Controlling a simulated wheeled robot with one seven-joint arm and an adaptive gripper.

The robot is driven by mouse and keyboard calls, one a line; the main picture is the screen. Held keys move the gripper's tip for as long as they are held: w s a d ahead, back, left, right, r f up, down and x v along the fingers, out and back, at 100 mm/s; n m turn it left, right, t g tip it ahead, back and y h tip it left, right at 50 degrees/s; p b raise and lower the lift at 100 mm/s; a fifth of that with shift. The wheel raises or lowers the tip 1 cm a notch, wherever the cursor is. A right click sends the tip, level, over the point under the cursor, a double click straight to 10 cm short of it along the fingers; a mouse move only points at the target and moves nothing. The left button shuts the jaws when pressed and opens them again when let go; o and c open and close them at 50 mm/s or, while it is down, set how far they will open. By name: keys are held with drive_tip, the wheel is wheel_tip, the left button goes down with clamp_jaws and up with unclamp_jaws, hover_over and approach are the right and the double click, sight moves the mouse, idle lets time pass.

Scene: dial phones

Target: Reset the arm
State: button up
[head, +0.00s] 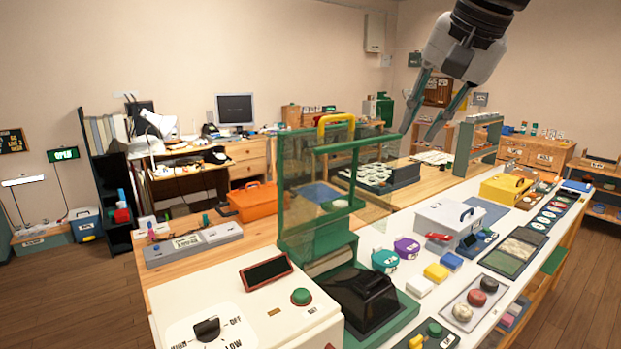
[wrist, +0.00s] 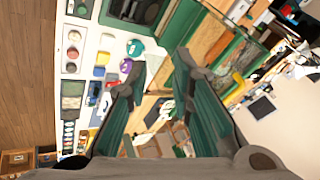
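My gripper (head: 421,118) is at the upper right of the head view, raised above the long counter (head: 233,284). Its two fingers point down and stand apart, with nothing between them. In the wrist view my gripper (wrist: 158,75) also shows two spread green-grey fingers with an empty gap. The arm comes in from the top edge of the head view, and most of it is out of the picture.
A green-framed clear case (head: 318,240) with a yellow handle stands on the counter, left of the gripper. A grey box (head: 450,220), a yellow box (head: 505,189) and small coloured items cover the counter's right part. The space around the gripper looks free.

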drive_tip(key=s+d+f+n+h, duration=0.2)
drive_tip(key=s+f+n, duration=0.3)
drive_tip(key=s+f, duration=1.5)
drive_tip(key=s, duration=0.2)
drive_tip(key=shift+s+d+f+n+g, duration=0.3)
drive_tip(key=shift+s+f+n, duration=0.05)
drive_tip(key=shift+s+n, duration=0.05)
